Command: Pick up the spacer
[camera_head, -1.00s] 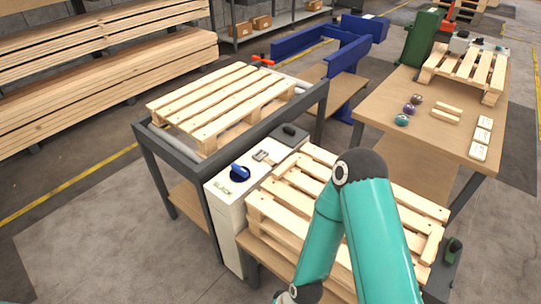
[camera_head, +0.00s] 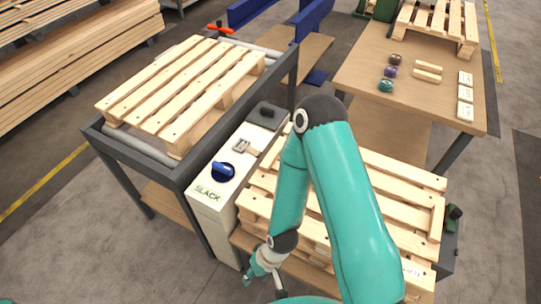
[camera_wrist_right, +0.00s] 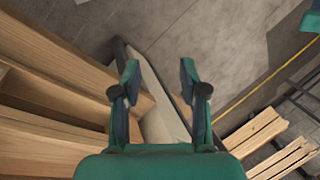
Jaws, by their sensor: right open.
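Two short pale wooden blocks, likely the spacers, lie side by side on the wooden workbench; the far one (camera_head: 429,67) and the near one (camera_head: 427,75) are apart. My right gripper (camera_head: 258,270) is low in front of the pallet stack, far from these blocks. In the right wrist view my right gripper (camera_wrist_right: 160,72) has its two fingers spread, with nothing held between them. Stacked pallet boards show left of the fingers there. No block shows in the wrist view. My left gripper is not in view.
The workbench (camera_head: 360,72) also bears several coloured knobs, white labelled blocks (camera_head: 465,95) and a pallet (camera_head: 440,25). A control box (camera_head: 205,200) and a roller stand with a pallet (camera_head: 185,85) are at left.

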